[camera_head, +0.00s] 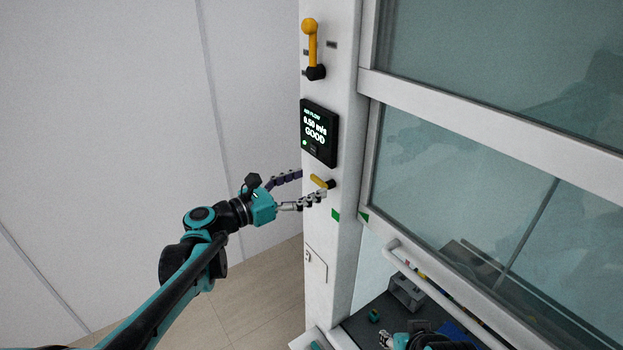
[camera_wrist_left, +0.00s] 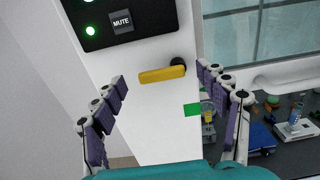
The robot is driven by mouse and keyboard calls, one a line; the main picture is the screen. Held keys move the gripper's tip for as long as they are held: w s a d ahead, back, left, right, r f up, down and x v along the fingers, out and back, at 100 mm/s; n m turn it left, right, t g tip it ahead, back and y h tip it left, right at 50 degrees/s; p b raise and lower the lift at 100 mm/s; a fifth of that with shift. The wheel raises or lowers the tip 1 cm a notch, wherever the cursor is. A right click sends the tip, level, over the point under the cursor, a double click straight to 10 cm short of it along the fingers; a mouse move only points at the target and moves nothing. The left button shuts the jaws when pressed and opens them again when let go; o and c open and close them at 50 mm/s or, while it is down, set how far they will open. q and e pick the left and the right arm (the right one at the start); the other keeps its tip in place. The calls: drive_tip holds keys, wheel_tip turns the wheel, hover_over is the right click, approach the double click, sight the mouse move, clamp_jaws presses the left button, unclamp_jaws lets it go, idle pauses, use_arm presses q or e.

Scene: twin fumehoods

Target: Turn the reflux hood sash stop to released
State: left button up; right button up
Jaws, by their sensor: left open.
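The sash stop is a short yellow lever (camera_head: 319,181) on a black pivot, on the white hood post below the airflow display. In the left wrist view the yellow lever (camera_wrist_left: 162,75) lies nearly level, its pivot at its right end. My left gripper (camera_head: 313,186) is open at the post, its fingers on either side of the lever. In the left wrist view the left gripper's fingers (camera_wrist_left: 160,82) stand left and right of the lever; I see no clear contact. My right gripper (camera_head: 388,341) shows only partly at the bottom edge, inside the hood opening.
A black airflow display (camera_head: 318,133) reads GOOD. A larger yellow-handled lever (camera_head: 311,45) is above it. A green mark (camera_head: 336,215) is on the post below the sash stop. The glass sash (camera_head: 480,180) is to the right, with a white handle bar (camera_head: 440,295) along its bottom.

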use_arm(q)
drive_tip(key=shift+x, duration=0.8)
drive_tip(key=c, duration=1.2)
drive_tip(key=shift+o, duration=0.2)
